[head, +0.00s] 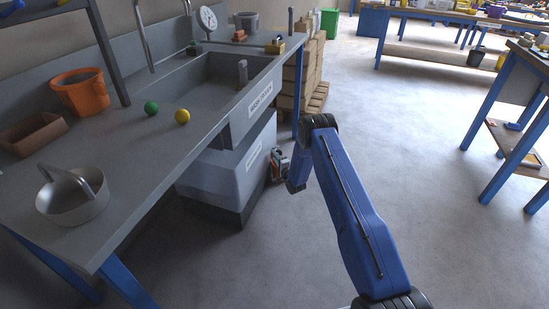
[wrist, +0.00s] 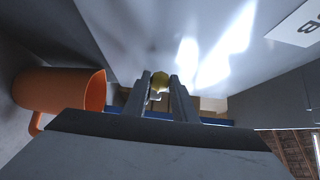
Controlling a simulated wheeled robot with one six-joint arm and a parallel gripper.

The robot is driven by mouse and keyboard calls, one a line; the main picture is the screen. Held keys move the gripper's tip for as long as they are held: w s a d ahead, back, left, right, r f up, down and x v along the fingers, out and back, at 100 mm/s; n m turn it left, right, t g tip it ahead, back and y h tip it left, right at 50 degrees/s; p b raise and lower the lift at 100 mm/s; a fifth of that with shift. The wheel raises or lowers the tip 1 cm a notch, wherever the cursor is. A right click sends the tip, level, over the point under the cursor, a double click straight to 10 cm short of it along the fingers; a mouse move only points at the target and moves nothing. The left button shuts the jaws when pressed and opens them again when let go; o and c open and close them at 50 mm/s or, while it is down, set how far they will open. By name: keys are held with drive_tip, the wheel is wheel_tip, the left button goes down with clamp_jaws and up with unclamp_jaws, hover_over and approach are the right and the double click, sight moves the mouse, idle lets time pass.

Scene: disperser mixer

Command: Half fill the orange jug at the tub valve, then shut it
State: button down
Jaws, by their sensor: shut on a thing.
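In the wrist view my gripper (wrist: 163,83) has its two fingers on either side of a small yellow valve knob (wrist: 160,80) at the grey tub (wrist: 125,35). It is shut on this knob. The orange jug (wrist: 60,88) is at the left of the wrist view, apart from my fingers, with its mouth turned to the right of the picture and its handle below. Its inside level cannot be seen. In the head view the tub (head: 225,172) stands under the sink bench, and my gripper (head: 279,166) is at its right side, partly hidden by my arm.
Stacked boxes (head: 305,70) stand behind the tub.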

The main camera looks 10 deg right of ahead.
drive_tip(key=shift+s+d+n+g+y, duration=0.1)
drive_tip(key=shift+d+n+g+y, duration=0.4)
drive_tip(key=shift+y, duration=0.35)
drive_tip(key=shift+s+d+n+g+y, duration=0.1)
drive_tip(key=shift+d+n+g+y, duration=0.2)
drive_tip(key=shift+n+y, duration=0.45)
drive_tip(key=shift+s+d+n+g+y, duration=0.1)
drive_tip(key=shift+d+n+g+y, duration=0.3)
drive_tip(key=shift+y, duration=0.5)
drive_tip(key=shift+d, duration=0.1)
drive_tip(key=c, duration=1.5)
unclamp_jaws()
drive_tip(key=shift+o, duration=0.2)
drive_tip(key=v, duration=1.7)
drive_tip(key=shift+f, duration=0.2)
drive_tip(key=shift+s+d, duration=0.1)
drive_tip(key=shift+s, duration=0.05)
